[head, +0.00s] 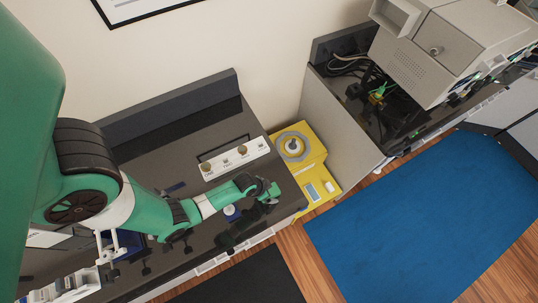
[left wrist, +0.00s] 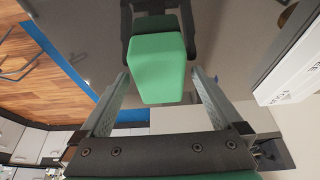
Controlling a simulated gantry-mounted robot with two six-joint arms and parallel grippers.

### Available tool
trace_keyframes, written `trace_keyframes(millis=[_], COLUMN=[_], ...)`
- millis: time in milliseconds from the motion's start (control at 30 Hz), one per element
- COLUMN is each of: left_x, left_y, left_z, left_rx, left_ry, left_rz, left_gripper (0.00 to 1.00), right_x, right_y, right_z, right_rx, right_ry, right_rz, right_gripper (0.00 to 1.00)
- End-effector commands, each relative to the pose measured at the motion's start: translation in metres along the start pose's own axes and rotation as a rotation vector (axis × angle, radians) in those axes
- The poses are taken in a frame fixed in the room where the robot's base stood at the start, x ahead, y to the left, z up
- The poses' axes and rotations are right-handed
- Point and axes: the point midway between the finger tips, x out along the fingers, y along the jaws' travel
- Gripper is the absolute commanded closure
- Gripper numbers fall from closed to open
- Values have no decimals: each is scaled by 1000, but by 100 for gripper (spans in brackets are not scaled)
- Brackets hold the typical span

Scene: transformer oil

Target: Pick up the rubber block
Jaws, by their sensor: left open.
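In the left wrist view, a green block (left wrist: 163,82), which I take for the rubber block, stands between the tips of my left gripper (left wrist: 160,74) at the dark, glossy tabletop. In the head view my left gripper (head: 268,192) is low over the right end of the dark bench (head: 215,120); I cannot tell the block from the green gripper there. My right gripper is not in view.
A yellow device (head: 314,173) is beyond the bench's right end. A small blue-and-white item (head: 232,213) lies near the front edge. A blue mat (head: 420,220) covers the floor.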

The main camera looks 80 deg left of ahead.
Motion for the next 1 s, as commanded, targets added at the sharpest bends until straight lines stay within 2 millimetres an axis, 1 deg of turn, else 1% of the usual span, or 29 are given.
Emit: trace_keyframes(millis=[67,167,300,567,600,633,767,833,933,967,1000], left_x=[-1,-1,-1,-1,-1,-1,-1,-4,-17,-23,-33], left_y=[0,0,0,0,0,0,0,0,0,0,0], left_z=[0,0,0,0,0,0,0,-2,-8,-10,-14], left_rx=[0,0,0,0,0,0,0,0,0,0,0], left_ry=[0,0,0,0,1,1,1,1,4,3,3], left_rz=[0,0,0,0,0,0,0,0,-1,-1,-1], left_gripper=[0,16,41,88,95,98,98,98,98,98,98], right_x=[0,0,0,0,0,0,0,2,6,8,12], right_y=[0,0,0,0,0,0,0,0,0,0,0], right_z=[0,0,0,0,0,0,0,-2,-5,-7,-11], right_rx=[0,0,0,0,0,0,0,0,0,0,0], right_ry=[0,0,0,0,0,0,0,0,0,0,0], right_rz=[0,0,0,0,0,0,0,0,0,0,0], right_gripper=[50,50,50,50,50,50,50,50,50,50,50])
